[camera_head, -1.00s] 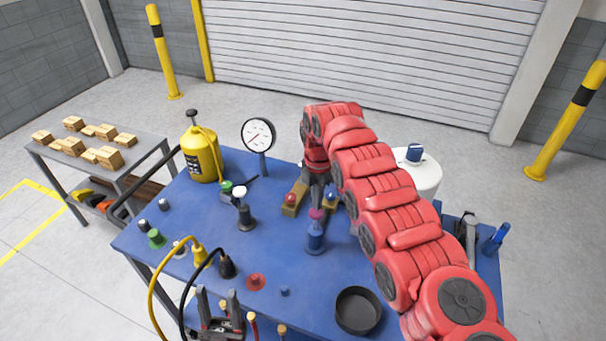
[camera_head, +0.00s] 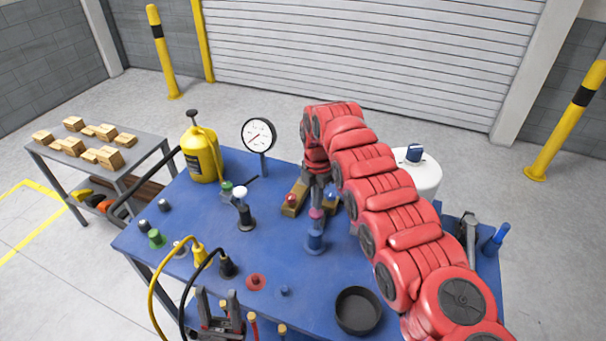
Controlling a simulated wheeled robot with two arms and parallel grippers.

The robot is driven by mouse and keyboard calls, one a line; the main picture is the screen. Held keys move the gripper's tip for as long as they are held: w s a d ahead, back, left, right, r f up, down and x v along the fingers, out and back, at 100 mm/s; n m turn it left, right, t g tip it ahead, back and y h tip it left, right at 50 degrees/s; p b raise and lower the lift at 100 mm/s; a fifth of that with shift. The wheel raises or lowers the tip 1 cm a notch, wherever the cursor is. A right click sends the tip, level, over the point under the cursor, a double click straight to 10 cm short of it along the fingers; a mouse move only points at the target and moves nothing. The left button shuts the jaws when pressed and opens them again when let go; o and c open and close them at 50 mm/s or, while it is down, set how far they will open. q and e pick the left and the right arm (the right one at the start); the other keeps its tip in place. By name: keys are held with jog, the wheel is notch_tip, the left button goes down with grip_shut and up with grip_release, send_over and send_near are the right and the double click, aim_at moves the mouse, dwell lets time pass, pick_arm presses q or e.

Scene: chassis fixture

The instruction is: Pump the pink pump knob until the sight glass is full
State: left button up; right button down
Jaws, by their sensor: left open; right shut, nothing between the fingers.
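The pink pump knob (camera_head: 316,213) sits on top of a blue cylindrical pump (camera_head: 315,240) standing upright on the blue table. My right gripper (camera_head: 317,203) points straight down just above the knob, with its fingers closed and nothing between them. The fingertips are at the knob's top; I cannot tell if they touch it. My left gripper (camera_head: 217,293) is open and empty at the front edge of the table, fingers pointing up in the picture. I cannot make out a sight glass clearly.
A round gauge (camera_head: 259,135) and a yellow tank (camera_head: 202,153) stand at the back left. A black round dish (camera_head: 358,311) lies in front. Small knobs, including a red one (camera_head: 256,282), and cables crowd the left. My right arm hides much of the table's right side.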

aim_at(316, 212)
jog(key=shift+f, duration=0.15)
dwell(0.4)
jog(key=shift+s+f+b, duration=0.1)
jog(key=shift+f+b, duration=2.5)
jog(key=shift+f, duration=0.6)
jog(key=shift+r, duration=0.3)
jog(key=shift+r+p, duration=0.55)
jog(key=shift+r, duration=1.95)
jog(key=shift+f+b, duration=1.5)
jog(key=shift+f, duration=1.2)
jog(key=shift+r+p, duration=1)
jog(key=shift+r, duration=1.7)
jog(key=shift+f, duration=0.15)
